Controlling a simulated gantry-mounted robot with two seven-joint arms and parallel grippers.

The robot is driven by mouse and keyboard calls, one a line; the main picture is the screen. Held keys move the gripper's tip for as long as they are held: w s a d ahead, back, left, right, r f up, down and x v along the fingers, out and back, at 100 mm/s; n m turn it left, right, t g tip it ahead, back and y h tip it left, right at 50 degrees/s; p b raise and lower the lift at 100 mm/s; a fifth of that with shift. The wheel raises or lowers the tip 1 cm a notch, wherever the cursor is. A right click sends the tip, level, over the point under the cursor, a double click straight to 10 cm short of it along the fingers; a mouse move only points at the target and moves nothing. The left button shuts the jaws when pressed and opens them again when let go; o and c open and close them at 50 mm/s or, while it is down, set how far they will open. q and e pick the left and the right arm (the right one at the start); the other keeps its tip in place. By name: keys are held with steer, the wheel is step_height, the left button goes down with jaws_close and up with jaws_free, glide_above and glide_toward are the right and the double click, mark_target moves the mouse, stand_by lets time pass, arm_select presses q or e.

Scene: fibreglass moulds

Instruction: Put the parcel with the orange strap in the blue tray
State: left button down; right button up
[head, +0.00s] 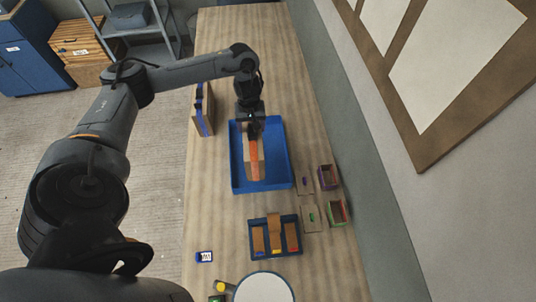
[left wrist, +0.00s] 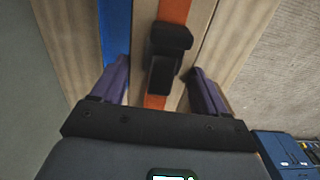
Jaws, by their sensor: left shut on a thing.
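The brown parcel with the orange strap (head: 254,165) is in my left gripper (head: 252,128), within the outline of the blue tray (head: 282,180) in the head view. I cannot tell whether it rests on the tray floor or hangs above it. In the left wrist view the orange strap (left wrist: 156,102) runs under a black handle (left wrist: 165,65) on the parcel. The purple fingers of my left gripper (left wrist: 160,92) stand on either side of it; the exact contact is unclear. My right gripper is out of view.
A parcel with a blue-purple strap (head: 205,110) stands upright at the table's left edge. A dark blue divided tray (head: 289,252), a purple-rimmed box (head: 327,178), a green-rimmed box (head: 339,212) and a white disc (head: 264,289) are nearer. The table's far end is clear.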

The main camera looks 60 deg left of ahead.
arm_select(q)
steer(key=shift+w+a, duration=0.1)
steer(key=shift+a, duration=0.3)
steer(key=shift+a+f, duration=0.2)
steer(key=shift+s+a+f, duration=0.1)
steer(key=shift+s+f, duration=0.05)
steer(key=shift+f, duration=2.35)
steer(key=shift+s+f, duration=0.15)
steer(key=shift+f, duration=2.45)
jaws_free()
